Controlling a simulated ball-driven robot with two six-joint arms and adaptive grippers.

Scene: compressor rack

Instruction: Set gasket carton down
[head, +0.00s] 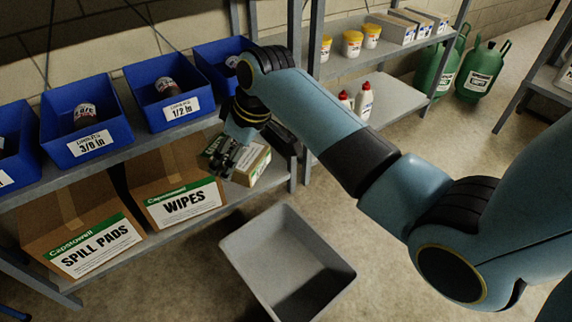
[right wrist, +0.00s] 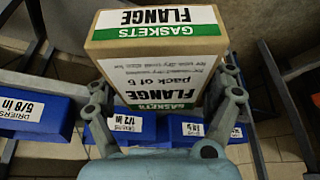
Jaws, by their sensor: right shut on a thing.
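The gasket carton (head: 254,166) is a small brown box with a white and green label. In the right wrist view the carton (right wrist: 158,50) reads "GASKETS FLANGE". My right gripper (head: 232,158) is shut on it, with one finger on each side in the right wrist view (right wrist: 166,88). In the head view the carton is at the lower shelf (head: 236,190), right of the wipes box. My gripper and forearm hide part of it, and I cannot tell whether its underside touches the shelf. My left gripper is not in view.
The wipes box (head: 178,199) and spill pads box (head: 88,240) fill the lower shelf to the left. Blue bins (head: 88,130) line the shelf above. An empty grey tote (head: 250,264) stands on the floor in front. A rack post (head: 306,140) is close on the right.

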